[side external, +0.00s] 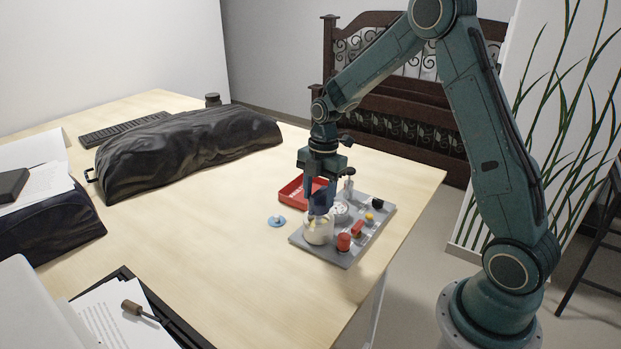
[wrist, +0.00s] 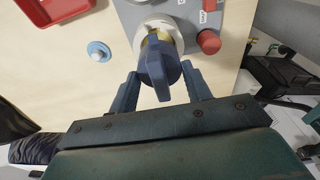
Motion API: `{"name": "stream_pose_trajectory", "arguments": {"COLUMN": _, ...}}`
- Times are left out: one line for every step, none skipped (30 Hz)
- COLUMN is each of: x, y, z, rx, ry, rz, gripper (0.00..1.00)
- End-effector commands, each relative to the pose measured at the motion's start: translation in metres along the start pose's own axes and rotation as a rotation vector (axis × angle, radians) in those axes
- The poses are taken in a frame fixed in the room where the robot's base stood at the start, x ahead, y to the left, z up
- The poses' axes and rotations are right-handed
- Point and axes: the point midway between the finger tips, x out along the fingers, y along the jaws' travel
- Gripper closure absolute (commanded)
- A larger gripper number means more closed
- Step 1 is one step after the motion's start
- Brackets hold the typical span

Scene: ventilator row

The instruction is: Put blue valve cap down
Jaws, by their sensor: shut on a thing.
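The blue valve cap (wrist: 160,62) is dark blue with a raised grip bar and sits between the fingers of my gripper (wrist: 160,84) in the wrist view. My gripper is shut on it. In the side external view my gripper (side external: 320,205) is over the near left part of the grey panel, just above a pale round fitting (side external: 318,234). In the wrist view the cap covers part of that white fitting (wrist: 140,38), with a bit of yellow brass showing beside it. I cannot tell whether the cap touches the fitting.
The grey panel (side external: 343,256) also carries red knobs (side external: 344,242), a white dial and a black knob. A red tray (side external: 291,193) stands behind it. A small light blue disc (side external: 277,221) lies on the wooden table to the left, with clear tabletop around it.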

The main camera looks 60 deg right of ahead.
Motion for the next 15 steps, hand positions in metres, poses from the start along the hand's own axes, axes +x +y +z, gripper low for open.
{"name": "stream_pose_trajectory", "arguments": {"x": 0.000, "y": 0.000, "z": 0.000, "rx": 0.000, "ry": 0.000, "rz": 0.000, "gripper": 0.70}}
{"name": "stream_pose_trajectory", "arguments": {"x": 0.000, "y": 0.000, "z": 0.000, "rx": 0.000, "ry": 0.000, "rz": 0.001, "gripper": 0.70}}
{"name": "stream_pose_trajectory", "arguments": {"x": 0.000, "y": 0.000, "z": 0.000, "rx": 0.000, "ry": 0.000, "rz": 0.001, "gripper": 0.70}}
{"name": "stream_pose_trajectory", "arguments": {"x": 0.000, "y": 0.001, "z": 0.000, "rx": 0.000, "ry": 0.000, "rz": 0.001, "gripper": 0.70}}
{"name": "stream_pose_trajectory", "arguments": {"x": 0.000, "y": 0.001, "z": 0.000, "rx": 0.000, "ry": 0.000, "rz": 0.001, "gripper": 0.70}}
{"name": "stream_pose_trajectory", "arguments": {"x": -0.001, "y": 0.002, "z": -0.001, "rx": 0.000, "ry": 0.000, "rz": 0.001, "gripper": 0.70}}
{"name": "stream_pose_trajectory", "arguments": {"x": -0.001, "y": 0.003, "z": -0.001, "rx": -0.001, "ry": 0.001, "rz": 0.001, "gripper": 0.70}}
{"name": "stream_pose_trajectory", "arguments": {"x": -0.002, "y": 0.004, "z": -0.002, "rx": -0.001, "ry": 0.001, "rz": 0.001, "gripper": 0.70}}
{"name": "stream_pose_trajectory", "arguments": {"x": -0.003, "y": 0.006, "z": -0.003, "rx": 0.000, "ry": 0.002, "rz": 0.002, "gripper": 0.70}}
{"name": "stream_pose_trajectory", "arguments": {"x": -0.003, "y": 0.008, "z": -0.004, "rx": 0.000, "ry": 0.003, "rz": 0.002, "gripper": 0.70}}
{"name": "stream_pose_trajectory", "arguments": {"x": -0.005, "y": 0.011, "z": -0.006, "rx": 0.001, "ry": 0.003, "rz": 0.003, "gripper": 0.70}}
{"name": "stream_pose_trajectory", "arguments": {"x": -0.006, "y": 0.015, "z": -0.008, "rx": 0.001, "ry": 0.005, "rz": 0.003, "gripper": 0.70}}
{"name": "stream_pose_trajectory", "arguments": {"x": -0.008, "y": 0.018, "z": -0.010, "rx": 0.001, "ry": 0.006, "rz": 0.003, "gripper": 0.70}}
{"name": "stream_pose_trajectory", "arguments": {"x": -0.010, "y": 0.022, "z": -0.012, "rx": 0.001, "ry": 0.007, "rz": 0.005, "gripper": 0.70}}
{"name": "stream_pose_trajectory", "arguments": {"x": -0.012, "y": 0.027, "z": -0.016, "rx": 0.001, "ry": 0.010, "rz": 0.004, "gripper": 0.70}}
